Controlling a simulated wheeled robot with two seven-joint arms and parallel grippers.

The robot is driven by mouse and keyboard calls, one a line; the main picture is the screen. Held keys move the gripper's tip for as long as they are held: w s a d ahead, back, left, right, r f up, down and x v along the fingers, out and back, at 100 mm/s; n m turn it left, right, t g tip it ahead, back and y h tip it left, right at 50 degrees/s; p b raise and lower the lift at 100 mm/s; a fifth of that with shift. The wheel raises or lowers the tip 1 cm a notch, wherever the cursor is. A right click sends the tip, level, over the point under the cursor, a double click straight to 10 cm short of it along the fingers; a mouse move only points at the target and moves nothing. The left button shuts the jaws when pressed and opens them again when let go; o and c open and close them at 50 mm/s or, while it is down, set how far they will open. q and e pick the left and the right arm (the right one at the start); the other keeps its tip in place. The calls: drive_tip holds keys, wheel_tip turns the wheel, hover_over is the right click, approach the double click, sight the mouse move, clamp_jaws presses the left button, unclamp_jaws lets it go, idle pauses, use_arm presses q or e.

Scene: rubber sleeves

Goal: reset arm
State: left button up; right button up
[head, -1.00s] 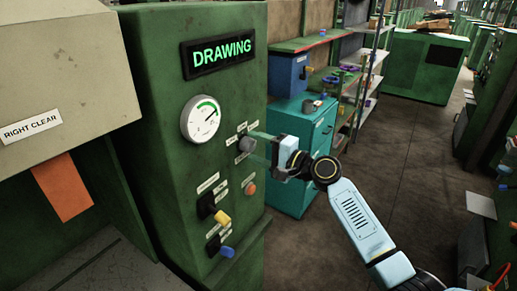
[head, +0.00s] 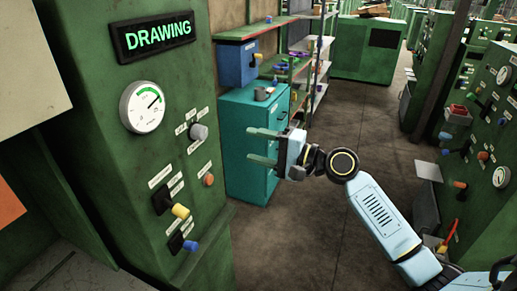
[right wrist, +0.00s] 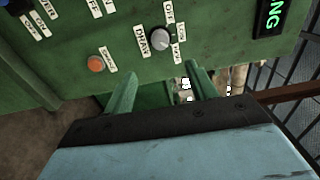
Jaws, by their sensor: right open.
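My right gripper (head: 264,146) is open and empty in the head view, its two green fingers pointing left toward the green control cabinet (head: 100,75). A gap shows between the fingers and the grey knob (head: 198,132) on the cabinet. In the right wrist view the open fingers (right wrist: 160,85) point at the panel, with the grey knob (right wrist: 160,39) beyond and between them. An orange button (right wrist: 96,64) is to the left there. A lit DRAWING sign (head: 152,36) and a round gauge (head: 142,106) are on the cabinet. My left gripper is out of view.
A yellow-handled switch (head: 180,210) and a blue-handled switch (head: 190,245) stick out low on the cabinet. A teal drawer cabinet (head: 248,150) stands behind my right gripper. More machines with controls line the right. The floor (head: 300,225) between is open.

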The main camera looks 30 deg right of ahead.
idle(0.4)
drive_tip(key=d+f+g+h+b, duration=0.1)
drive_tip(key=d+f+h, duration=0.15)
drive_tip(key=f, duration=1.05)
drive_tip(key=d+f+g+h+b, duration=0.1)
drive_tip(key=f+h+b, duration=0.15)
drive_tip(key=f, duration=0.95)
drive_tip(key=s+f+g+h, duration=0.1)
drive_tip(key=s+f, duration=0.2)
drive_tip(key=f, duration=0.3)
drive_tip(key=s+d+f+n+g+h+b, duration=0.1)
drive_tip(key=s+f, duration=0.1)
drive_tip(key=f, duration=0.4)
drive_tip(key=s+f+g+h, duration=0.1)
drive_tip(key=s+f, duration=0.2)
drive_tip(key=f, duration=0.3)
drive_tip(key=s+a+f+n+g+h+b, duration=0.1)
drive_tip(key=s+a+f+n+g+b, duration=0.2)
drive_tip(key=s+f, duration=1.05)
drive_tip(key=s+a+f+n+g+h+b, duration=0.1)
drive_tip(key=s+f+n+g+h, duration=0.3)
drive_tip(key=s+f, duration=0.9)
drive_tip(key=s+a+f+n+y, duration=0.1)
drive_tip(key=s+n, duration=0.1)
drive_tip(key=s, duration=0.5)
drive_tip(key=s+a+f+n+g+y+b, duration=0.1)
drive_tip(key=s+f+n, duration=0.1)
drive_tip(key=s, duration=0.4)
drive_tip(key=shift+s+a+n, duration=0.35)
drive_tip(key=shift+n, duration=0.15)
